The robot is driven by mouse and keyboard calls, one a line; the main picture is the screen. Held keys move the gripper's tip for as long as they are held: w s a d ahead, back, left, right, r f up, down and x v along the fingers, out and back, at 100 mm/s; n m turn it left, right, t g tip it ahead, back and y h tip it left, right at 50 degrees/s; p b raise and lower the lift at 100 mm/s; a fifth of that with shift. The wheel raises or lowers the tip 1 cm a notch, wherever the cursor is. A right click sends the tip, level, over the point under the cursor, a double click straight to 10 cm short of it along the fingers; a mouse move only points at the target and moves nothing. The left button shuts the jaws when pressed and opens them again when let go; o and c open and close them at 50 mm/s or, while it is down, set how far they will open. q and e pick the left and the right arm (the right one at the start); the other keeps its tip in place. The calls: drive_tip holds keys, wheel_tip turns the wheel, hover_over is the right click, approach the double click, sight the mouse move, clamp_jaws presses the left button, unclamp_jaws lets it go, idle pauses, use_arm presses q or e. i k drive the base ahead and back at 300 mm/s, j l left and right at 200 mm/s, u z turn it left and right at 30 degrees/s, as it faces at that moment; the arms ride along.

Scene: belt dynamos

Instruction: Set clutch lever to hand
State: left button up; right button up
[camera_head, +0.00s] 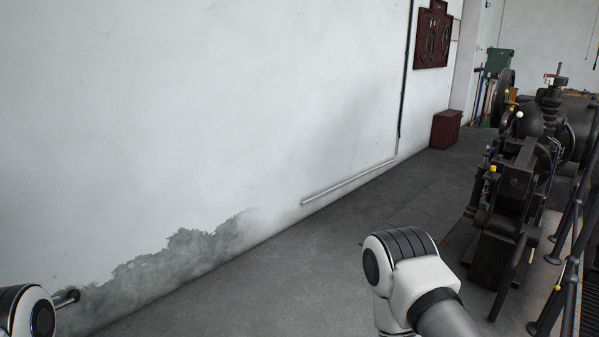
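A dark machine (515,195) stands on the right side of the view, with several small levers and knobs on it. One has a white round knob (520,114) and another a yellow tip (493,169). I cannot tell which of them is the clutch lever, nor read any hand mark or setting. Both of my arms show only as white and black links at the bottom of the view, one in the lower left corner and one right of the middle, apart from the machine. Neither gripper is in view.
A dark railing (567,260) runs along the right edge beside the machine. A white wall (200,110) with peeling paint fills the left. A brown box (446,128) stands by the wall farther back, under a tool board (433,37). The grey floor (330,225) between wall and machine is clear.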

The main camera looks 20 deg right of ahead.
sight(519, 114)
drive_tip(key=i+l+z, duration=0.25)
drive_tip(key=i+z, duration=1.1)
drive_tip(key=i+j+z, duration=0.4)
drive_tip(key=i, duration=0.2)
drive_tip(key=i+l+z, duration=0.2)
drive_tip(key=i, duration=0.4)
